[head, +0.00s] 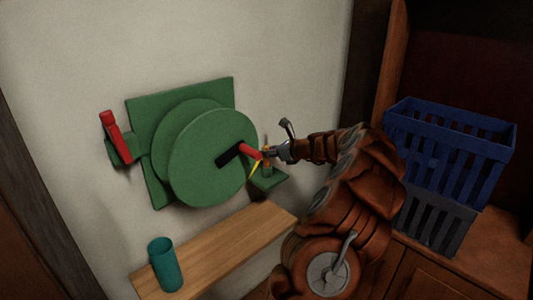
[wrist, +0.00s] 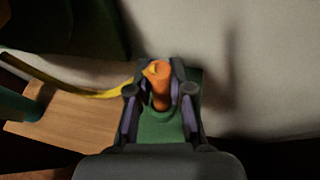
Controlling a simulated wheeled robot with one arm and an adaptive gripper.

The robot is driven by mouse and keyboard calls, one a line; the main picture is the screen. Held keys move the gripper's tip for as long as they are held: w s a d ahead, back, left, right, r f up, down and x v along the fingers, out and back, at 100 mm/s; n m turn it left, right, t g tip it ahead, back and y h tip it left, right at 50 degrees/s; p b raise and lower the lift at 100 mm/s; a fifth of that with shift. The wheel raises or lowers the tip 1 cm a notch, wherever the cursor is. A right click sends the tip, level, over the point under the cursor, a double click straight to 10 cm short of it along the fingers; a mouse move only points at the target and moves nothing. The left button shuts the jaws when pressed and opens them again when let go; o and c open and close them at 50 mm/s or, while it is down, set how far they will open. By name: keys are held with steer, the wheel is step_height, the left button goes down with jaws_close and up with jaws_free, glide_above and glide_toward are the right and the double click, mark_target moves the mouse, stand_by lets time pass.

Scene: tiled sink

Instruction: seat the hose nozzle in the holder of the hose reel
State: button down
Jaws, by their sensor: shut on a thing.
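The green hose reel (head: 212,158) is mounted on the wall, with a black crank and a red grip (head: 250,153) on its front. My gripper (head: 270,154) is at the reel's right side, close to that grip. In the wrist view my gripper (wrist: 158,92) is shut on the orange hose nozzle (wrist: 160,85), and the yellow hose (wrist: 98,94) runs off left from it. The green holder (head: 271,184) juts out at the reel's lower right, just below my gripper. It lies behind and below the nozzle in the wrist view (wrist: 160,128). I cannot tell whether nozzle and holder touch.
A wooden shelf (head: 215,250) below the reel bears a teal cup (head: 165,264). A red lever (head: 115,135) is at the reel's left. A blue crate (head: 449,145) on a grey crate (head: 433,218) stands at the right. The wall right of the holder is bare.

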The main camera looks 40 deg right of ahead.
steer(key=shift+f, duration=0.1)
steer(key=c, duration=1.1)
jaws_free()
steer(key=shift+o, duration=0.2)
steer(key=shift+s+r, duration=0.25)
steer(key=v, duration=1.1)
steer(key=shift+s, duration=0.25)
